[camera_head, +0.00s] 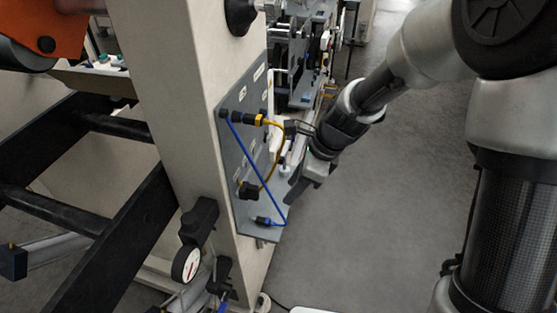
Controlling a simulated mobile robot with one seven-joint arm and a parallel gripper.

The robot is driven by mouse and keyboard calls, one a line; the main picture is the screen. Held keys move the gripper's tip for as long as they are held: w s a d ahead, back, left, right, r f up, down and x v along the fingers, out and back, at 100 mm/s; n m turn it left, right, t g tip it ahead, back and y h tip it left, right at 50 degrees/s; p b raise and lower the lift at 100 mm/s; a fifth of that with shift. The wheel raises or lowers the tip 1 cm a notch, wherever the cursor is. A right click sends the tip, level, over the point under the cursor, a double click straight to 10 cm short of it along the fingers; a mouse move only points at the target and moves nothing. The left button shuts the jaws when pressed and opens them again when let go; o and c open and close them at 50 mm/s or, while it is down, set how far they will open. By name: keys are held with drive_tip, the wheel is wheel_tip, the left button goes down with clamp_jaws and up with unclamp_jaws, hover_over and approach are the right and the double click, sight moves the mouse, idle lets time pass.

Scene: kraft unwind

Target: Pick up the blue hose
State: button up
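The blue hose (249,165) hangs in front of a grey panel (230,108) on a beige machine column. Its upper end meets a dark fitting at the panel's upper left. It slants down to the right, then bends back to a blue-and-black end piece (263,221) at the panel's lower ledge. My gripper (293,160) is just right of the panel, with one finger near the yellow hose and another part lower down. It appears apart from the blue hose. The fingers look spread, with nothing visible between them.
A yellow hose (282,150) curves from a yellow-and-black connector (259,120) to a black fitting (249,190), close to my gripper. A pressure gauge (186,263) hangs below left. Black machine rails (110,250) lie at left. Open grey floor (370,230) is at right.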

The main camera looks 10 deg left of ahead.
drive_tip(key=b, duration=0.1)
hover_over(266, 220)
drive_tip(key=s+d, duration=0.1)
drive_tip(key=d, duration=0.2)
drive_tip(key=shift+m, duration=0.3)
drive_tip(key=f, duration=1.2)
drive_tip(key=shift+a+f, duration=0.15)
drive_tip(key=shift+a, duration=0.05)
drive_tip(key=shift+w+x, duration=0.2)
drive_tip(key=shift+x, duration=1.1)
drive_tip(key=shift+w+x, duration=0.15)
drive_tip(key=shift+x, duration=1.1)
clamp_jaws()
